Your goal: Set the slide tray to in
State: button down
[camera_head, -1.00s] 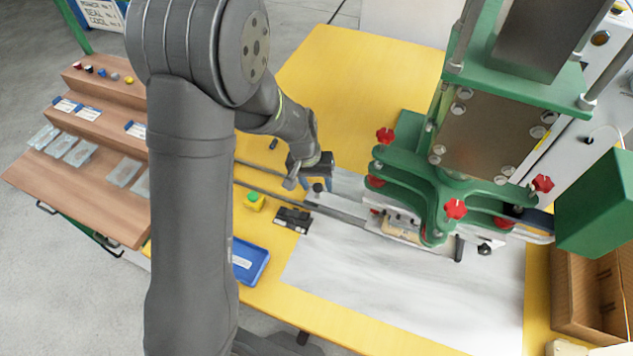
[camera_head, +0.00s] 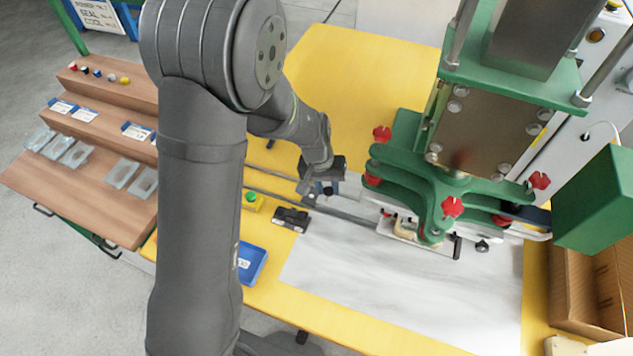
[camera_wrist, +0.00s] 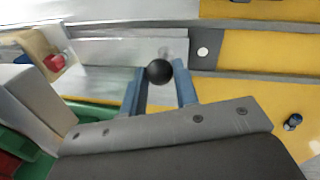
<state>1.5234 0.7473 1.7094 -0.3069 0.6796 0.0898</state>
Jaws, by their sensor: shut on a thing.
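The slide tray is a pale metal plate on rails. In the head view its right part (camera_head: 398,228) lies at the green press, partly hidden under the press head. In the wrist view its bare plate (camera_wrist: 112,52) runs left from a black ball knob (camera_wrist: 159,72). My gripper (camera_head: 326,188) is at the tray's left end, left of the press. In the wrist view the two blue fingers of my gripper (camera_wrist: 159,90) stand on either side of the knob and are shut on it. The tray's far end is hard to make out.
The green press (camera_head: 440,185) with red knobs stands to the right. A black switch box (camera_head: 291,218), a yellow box with a green button (camera_head: 252,201) and a blue bin (camera_head: 250,264) sit near the rails. A cardboard box (camera_head: 590,285) is at right. The front white sheet is clear.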

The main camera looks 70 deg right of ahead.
jog(key=shift+s, duration=0.3)
jog(key=c, duration=1.1)
grip_release()
jog(key=shift+s, duration=0.15)
jog(key=shift+r, duration=0.1)
jog(key=shift+w+r, duration=0.25)
jog(key=shift+r, duration=0.05)
jog(key=w+r, duration=0.1)
jog(key=r, duration=0.4)
jog(key=w+r, duration=0.1)
jog(key=r, duration=0.5)
jog(key=w+r, duration=0.1)
jog(key=r, duration=0.4)
jog(key=shift+a+r, duration=0.15)
jog(key=shift+a, duration=0.15)
